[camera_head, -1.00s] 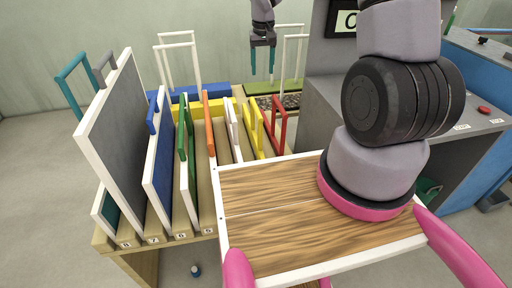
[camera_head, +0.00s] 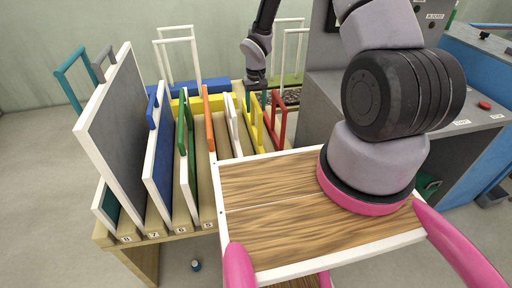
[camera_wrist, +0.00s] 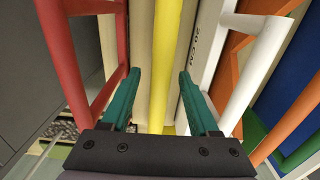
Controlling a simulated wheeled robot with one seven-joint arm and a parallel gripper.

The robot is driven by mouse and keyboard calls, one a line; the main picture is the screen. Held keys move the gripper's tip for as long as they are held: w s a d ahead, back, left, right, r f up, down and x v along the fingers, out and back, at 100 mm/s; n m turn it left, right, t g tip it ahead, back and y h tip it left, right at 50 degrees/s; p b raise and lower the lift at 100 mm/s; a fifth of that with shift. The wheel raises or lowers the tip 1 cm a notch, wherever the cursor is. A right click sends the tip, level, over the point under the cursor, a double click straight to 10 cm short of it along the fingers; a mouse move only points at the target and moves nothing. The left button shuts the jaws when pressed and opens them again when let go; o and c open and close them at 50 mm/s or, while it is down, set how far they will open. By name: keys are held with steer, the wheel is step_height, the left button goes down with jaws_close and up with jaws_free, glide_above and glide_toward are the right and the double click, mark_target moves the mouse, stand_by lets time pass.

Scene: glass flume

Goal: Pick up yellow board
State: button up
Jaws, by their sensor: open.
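The yellow board (camera_head: 254,122) stands upright in a slot of the wooden rack, its yellow handle raised, between a white board and a red board. In the wrist view the yellow board (camera_wrist: 166,60) runs as a narrow yellow strip up the middle. My gripper (camera_wrist: 160,76) has two teal fingers, open, one on each side of that strip with gaps on both sides. In the head view my gripper (camera_head: 264,98) points down at the far end of the yellow board's handle. The fingertips are partly hidden there.
The red board (camera_wrist: 70,60) and white board (camera_wrist: 238,60) have handles close beside my fingers. Orange, green, blue and grey boards (camera_head: 115,130) fill slots to the left. A grey cabinet (camera_head: 320,105) stands right of the rack.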

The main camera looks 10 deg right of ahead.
steer(key=shift+f, duration=1.3)
jaws_close()
stand_by(0.4)
